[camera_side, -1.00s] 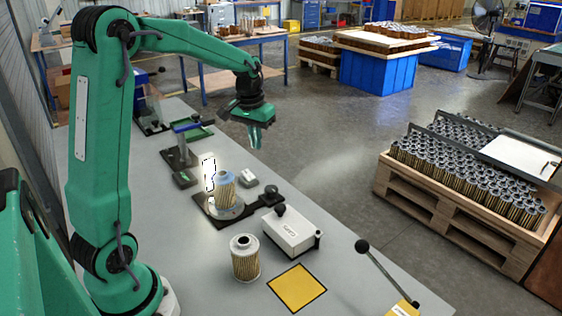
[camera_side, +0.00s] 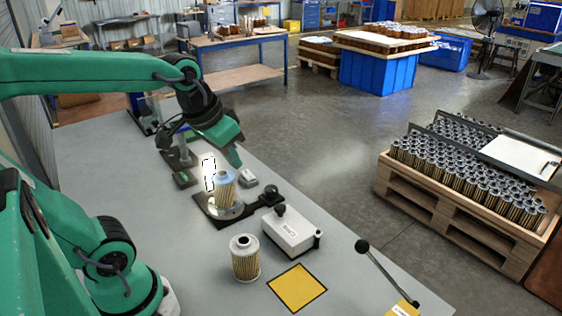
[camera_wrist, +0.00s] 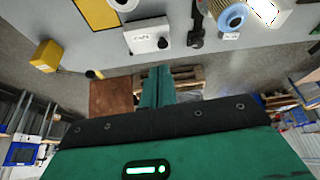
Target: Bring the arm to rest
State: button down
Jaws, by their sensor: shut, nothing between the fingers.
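My gripper (camera_side: 237,163) is green and hangs above the far part of the grey bench, just behind the round fixture, pointing down and to the right in the side view. Its fingers are together and empty; they also show in the wrist view (camera_wrist: 158,75). A filter cartridge with a blue top (camera_side: 225,187) stands in the fixture (camera_side: 229,211), below my gripper and apart from it. Another filter cartridge (camera_side: 245,258) stands on the bench nearer the camera. In the wrist view the blue-topped cartridge (camera_wrist: 232,19) is at the top right.
A white box (camera_side: 290,232) with a black knob sits beside a yellow square (camera_side: 297,288). A lever with a black ball (camera_side: 362,246) stands at the bench's right edge. A small grey block (camera_side: 247,178) lies near the fixture. A pallet of cartridges (camera_side: 455,215) stands on the floor at right.

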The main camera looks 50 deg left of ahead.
jog(key=shift+m+t, duration=0.5)
jog(key=shift+s+d+f, duration=0.2)
jog(key=shift+s+d, duration=0.2)
jog(key=shift+s, duration=0.35)
jog(key=shift+s+d+f, duration=0.15)
jog(key=shift+s+d, duration=0.2)
jog(key=shift+s, duration=0.4)
jog(key=shift+s+d+f, duration=0.2)
jog(key=shift+s+d, duration=0.2)
jog(key=shift+s, duration=0.35)
